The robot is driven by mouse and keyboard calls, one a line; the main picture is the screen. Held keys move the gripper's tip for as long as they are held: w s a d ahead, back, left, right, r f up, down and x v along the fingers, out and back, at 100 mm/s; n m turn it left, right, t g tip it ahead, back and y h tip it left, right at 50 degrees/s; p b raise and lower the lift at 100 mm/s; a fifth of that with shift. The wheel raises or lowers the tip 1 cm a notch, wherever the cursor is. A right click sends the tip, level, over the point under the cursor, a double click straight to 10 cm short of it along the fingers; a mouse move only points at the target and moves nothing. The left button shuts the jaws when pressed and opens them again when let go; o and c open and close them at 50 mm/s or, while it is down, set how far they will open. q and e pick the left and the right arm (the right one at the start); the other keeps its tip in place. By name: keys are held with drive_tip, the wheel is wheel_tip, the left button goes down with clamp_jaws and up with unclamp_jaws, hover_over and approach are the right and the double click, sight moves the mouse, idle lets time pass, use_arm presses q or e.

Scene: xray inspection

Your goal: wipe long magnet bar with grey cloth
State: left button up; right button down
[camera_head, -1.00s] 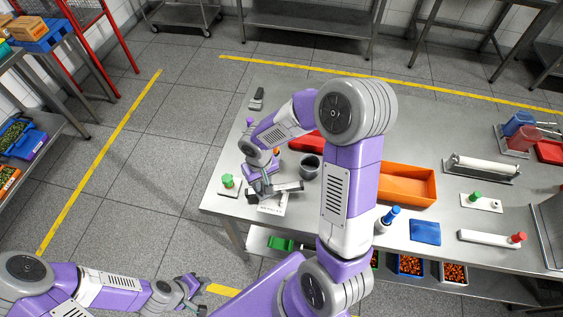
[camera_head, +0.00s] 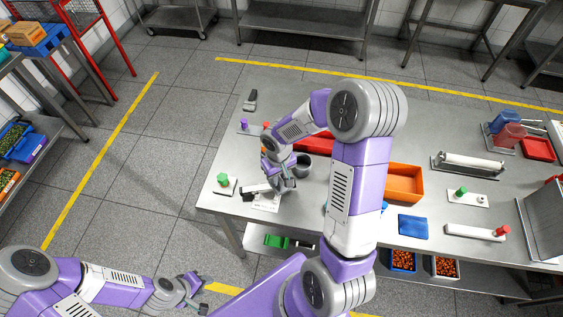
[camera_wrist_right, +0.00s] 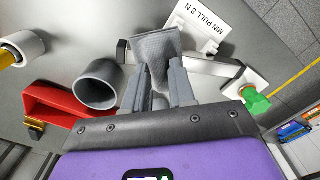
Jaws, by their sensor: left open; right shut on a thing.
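A silver bar with dark ends, apparently the long magnet bar (camera_wrist_right: 206,68), lies on the table beside a white card reading "MIN PULL 8 N" (camera_wrist_right: 200,30). In the head view its end (camera_head: 252,189) shows left of my right gripper (camera_head: 282,187). In the right wrist view, my right gripper (camera_wrist_right: 159,80) is shut on the grey cloth (camera_wrist_right: 157,46). The cloth sticks out past the fingertips and overlaps the bar; whether it touches the bar I cannot tell. My left gripper (camera_head: 188,291) is open and empty, low at the left, away from the table.
A grey cup (camera_wrist_right: 98,84) stands close beside my right gripper, with a red tray (camera_wrist_right: 60,108) beyond it. A green-knobbed piece (camera_head: 223,181) stands at the table's left edge. An orange tray (camera_head: 404,184) and a blue cloth (camera_head: 413,226) lie to the right.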

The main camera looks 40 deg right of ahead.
wheel_tip(320, 180, up, 4)
drive_tip(key=shift+w+a+f+p, duration=0.1)
drive_tip(key=shift+w+p, duration=0.05)
drive_tip(key=shift+p, duration=0.65)
drive_tip(key=shift+r+p, duration=1.4)
drive_tip(key=shift+r, duration=0.55)
drive_tip(key=shift+f, duration=0.15)
